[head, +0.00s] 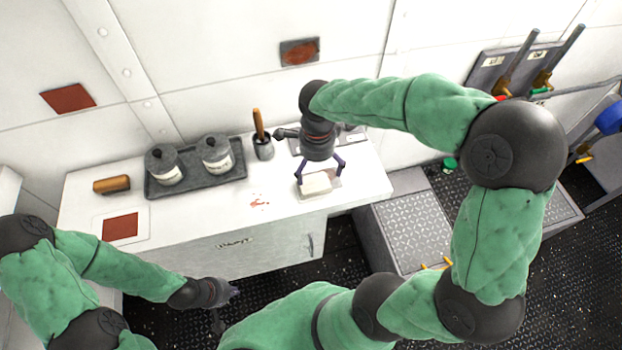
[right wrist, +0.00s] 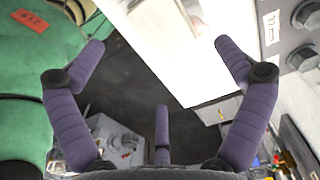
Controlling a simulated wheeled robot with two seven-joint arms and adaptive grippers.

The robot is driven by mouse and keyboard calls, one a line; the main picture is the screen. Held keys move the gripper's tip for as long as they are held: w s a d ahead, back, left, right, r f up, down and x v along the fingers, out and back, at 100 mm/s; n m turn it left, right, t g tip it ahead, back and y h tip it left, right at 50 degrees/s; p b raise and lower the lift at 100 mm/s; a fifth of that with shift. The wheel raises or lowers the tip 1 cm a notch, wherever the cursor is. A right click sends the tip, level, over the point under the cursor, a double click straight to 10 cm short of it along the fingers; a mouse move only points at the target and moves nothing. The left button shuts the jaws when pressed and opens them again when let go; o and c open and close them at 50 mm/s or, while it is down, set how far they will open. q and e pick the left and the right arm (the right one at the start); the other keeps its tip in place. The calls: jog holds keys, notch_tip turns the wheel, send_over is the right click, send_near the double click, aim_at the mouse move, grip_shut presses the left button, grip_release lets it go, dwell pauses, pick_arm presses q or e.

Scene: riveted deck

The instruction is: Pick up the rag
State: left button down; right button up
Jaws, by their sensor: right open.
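The rag (head: 317,184) looks like a small white folded cloth, lying on a pale flat plate (head: 333,188) near the right end of the white counter. My right gripper (head: 320,175) is open just above the rag, its fingers spread and nothing between them. In the right wrist view, my right gripper (right wrist: 160,46) shows its purple fingers apart, with the counter edge beyond; the rag cannot be made out clearly there. My left gripper (head: 222,292) hangs low in front of the counter, and its finger opening cannot be made out.
The white counter (head: 200,215) also holds a dark tray (head: 197,178) with two lidded canisters, a brush (head: 122,184), a pot with a wooden handle (head: 262,147) and a red-brown square (head: 120,226). A reddish stain (head: 260,201) lies left of the rag.

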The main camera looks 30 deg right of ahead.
aim_at(315, 186)
notch_tip(315, 186, down, 3)
jog(key=shift+s+r, duration=0.15)
jog(key=shift+r, duration=0.05)
jog(key=shift+f+b, duration=0.3)
jog(key=shift+f, duration=0.1)
notch_tip(315, 186, down, 5)
jog(key=shift+a+f+b, duration=0.1)
jog(key=shift+b, duration=0.75)
jog(key=c, duration=1)
